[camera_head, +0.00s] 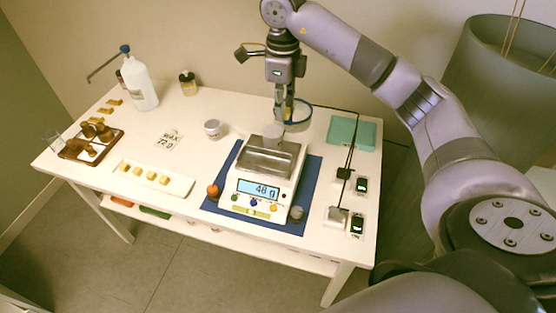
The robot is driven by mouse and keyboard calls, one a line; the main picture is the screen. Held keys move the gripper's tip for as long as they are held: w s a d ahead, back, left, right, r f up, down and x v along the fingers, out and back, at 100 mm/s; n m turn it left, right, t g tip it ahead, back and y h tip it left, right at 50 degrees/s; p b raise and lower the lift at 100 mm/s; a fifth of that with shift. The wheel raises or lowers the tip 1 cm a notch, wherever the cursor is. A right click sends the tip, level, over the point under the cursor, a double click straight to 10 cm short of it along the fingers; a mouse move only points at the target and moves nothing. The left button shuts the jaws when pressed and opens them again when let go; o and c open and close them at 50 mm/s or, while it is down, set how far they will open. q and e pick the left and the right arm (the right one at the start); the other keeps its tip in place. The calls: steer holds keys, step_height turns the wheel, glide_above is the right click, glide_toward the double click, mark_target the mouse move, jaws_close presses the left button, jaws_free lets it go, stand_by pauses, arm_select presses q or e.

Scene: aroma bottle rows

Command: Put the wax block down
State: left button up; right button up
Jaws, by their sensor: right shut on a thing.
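My right gripper (285,113) points down above the back of the white scale, its fingers closed. The wax block between its fingertips is too small to make out clearly. Several small yellow wax blocks (151,175) lie in a row on a white tray (178,184) at the left front. The scale (258,184) stands on a blue mat (295,219) and its display reads about 48 g. A small clear cup (272,134) shows at the back of its metal pan, just below my fingertips. My left gripper is not in view.
A blue-rimmed round vessel (302,115) is close behind my right fingers.

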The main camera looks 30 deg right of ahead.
steer(key=p, duration=0.1)
glide_above(281, 167)
step_height(281, 167, down, 7)
step_height(281, 167, down, 7)
steer(key=shift+w+r+p, duration=0.1)
steer(key=shift+p, duration=0.55)
steer(key=shift+f, duration=0.55)
step_height(281, 167, down, 3)
steer(key=shift+f+p, duration=0.2)
steer(key=shift+p, duration=0.2)
steer(key=shift+f, duration=0.2)
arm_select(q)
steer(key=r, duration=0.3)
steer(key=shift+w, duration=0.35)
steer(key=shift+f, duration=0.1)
arm_select(e)
steer(key=shift+f, duration=0.1)
